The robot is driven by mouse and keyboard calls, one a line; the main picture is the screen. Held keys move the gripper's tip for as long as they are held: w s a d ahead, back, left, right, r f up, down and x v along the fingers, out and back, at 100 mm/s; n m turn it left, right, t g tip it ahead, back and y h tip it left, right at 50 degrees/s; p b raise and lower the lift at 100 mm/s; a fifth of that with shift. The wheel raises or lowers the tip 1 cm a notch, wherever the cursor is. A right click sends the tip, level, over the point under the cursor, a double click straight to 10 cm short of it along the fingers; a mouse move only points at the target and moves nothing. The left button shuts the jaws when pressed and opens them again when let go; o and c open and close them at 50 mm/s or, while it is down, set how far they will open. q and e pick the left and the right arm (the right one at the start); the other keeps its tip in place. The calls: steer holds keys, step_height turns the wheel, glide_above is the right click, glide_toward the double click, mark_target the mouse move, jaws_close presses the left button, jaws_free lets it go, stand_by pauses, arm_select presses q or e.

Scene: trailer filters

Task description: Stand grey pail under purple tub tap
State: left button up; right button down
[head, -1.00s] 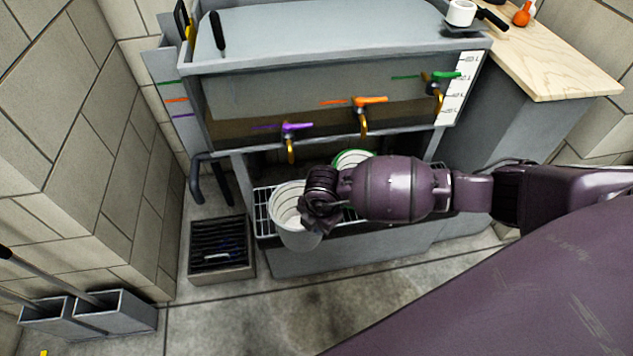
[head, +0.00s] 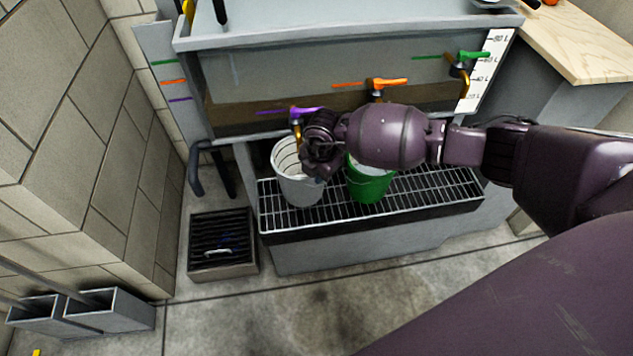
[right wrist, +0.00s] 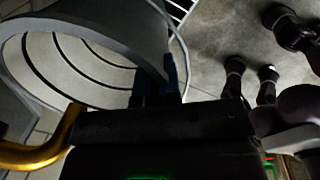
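The grey pail (head: 302,188) is upright at the left end of the grated rack, with its open top showing pale ringed inner walls. My right gripper (head: 318,160) is at the pail's right rim. In the right wrist view its fingers (right wrist: 160,85) are closed on the rim of the pail (right wrist: 85,60). The purple tap (head: 296,114) is on the tub front (head: 300,75), with its brass spout just above the back of the pail's mouth. Whether the pail's base touches the grate is hard to tell. My left gripper is not in view.
A green pail (head: 368,182) stands on the rack (head: 425,192) close to the right of the grey one, partly behind my arm. Orange (head: 385,83) and green (head: 468,57) taps are further right. A floor drain (head: 222,243) lies left of the rack.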

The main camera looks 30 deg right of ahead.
mark_target(318, 187)
steer(key=f+b, duration=0.1)
steer(key=f, duration=0.1)
steer(key=f+b, duration=0.1)
steer(key=f, duration=0.1)
steer(key=shift+w+f, duration=0.2)
steer(key=shift+f, duration=0.05)
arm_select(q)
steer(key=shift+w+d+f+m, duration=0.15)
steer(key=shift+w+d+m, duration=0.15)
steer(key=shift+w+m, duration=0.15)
arm_select(e)
steer(key=shift+f, duration=0.1)
steer(key=c, duration=1.3)
jaws_free()
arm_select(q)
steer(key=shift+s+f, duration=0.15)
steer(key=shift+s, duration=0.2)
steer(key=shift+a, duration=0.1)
